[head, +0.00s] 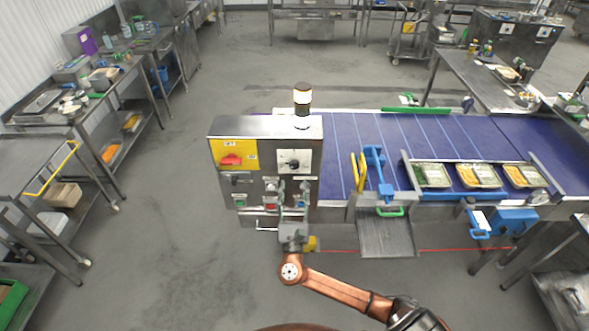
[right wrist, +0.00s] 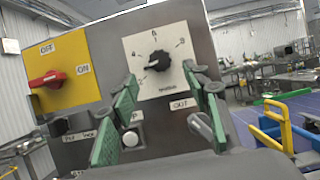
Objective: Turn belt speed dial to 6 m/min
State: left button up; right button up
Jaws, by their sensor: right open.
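The belt speed dial (head: 293,163) is a black knob on a white plate on the steel control box. In the right wrist view the dial (right wrist: 158,61) has printed numbers around it, with what looks like a 6 at the top. A pale mark on the knob seems to point to the left; its exact reading is too small to tell. My right gripper (head: 291,205) is in front of the box, below the dial. In the right wrist view my right gripper (right wrist: 160,77) is open, its green-padded fingers apart on either side below the knob, with nothing between them. My left gripper is out of view.
A red switch (right wrist: 46,79) on a yellow ON/OFF plate sits left of the dial. Push buttons (right wrist: 132,135) lie below it. A signal lamp (head: 302,104) stands on the box. The blue belt (head: 345,140) with filled trays (head: 432,176) runs to the right.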

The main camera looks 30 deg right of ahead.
aim_at(294, 169)
jog(key=p+x, duration=0.2)
jog(key=x, duration=0.4)
jog(key=shift+w+d, duration=0.2)
jog(key=shift+c, duration=0.5)
jog(key=c, duration=1.1)
jog(key=shift+o, duration=0.2)
